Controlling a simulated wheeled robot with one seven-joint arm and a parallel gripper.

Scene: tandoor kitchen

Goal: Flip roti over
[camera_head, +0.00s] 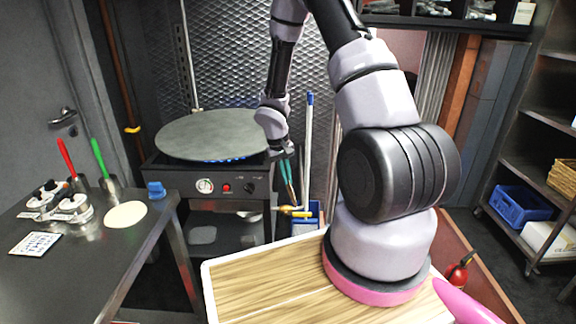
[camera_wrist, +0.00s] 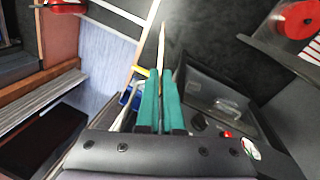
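A pale flat round piece, which looks like the roti (camera_head: 125,215), lies on the dark counter at the left. The large round grey griddle (camera_head: 210,136) sits on the stove with blue flames under it; I see nothing on it. My gripper (camera_head: 290,190) hangs to the right of the stove, apart from the roti, pointing down. Its two teal fingers are close together in the wrist view (camera_wrist: 160,75). A thin tan strip shows between and beyond the tips; I cannot tell whether it is held or behind them.
The counter (camera_head: 100,255) also bears red-handled (camera_head: 66,157) and green-handled (camera_head: 99,157) utensils, small metal containers (camera_head: 60,203) and a blue block (camera_head: 156,189). A white pole (camera_head: 308,150) stands behind my gripper. A blue crate (camera_head: 522,203) sits on the right shelf.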

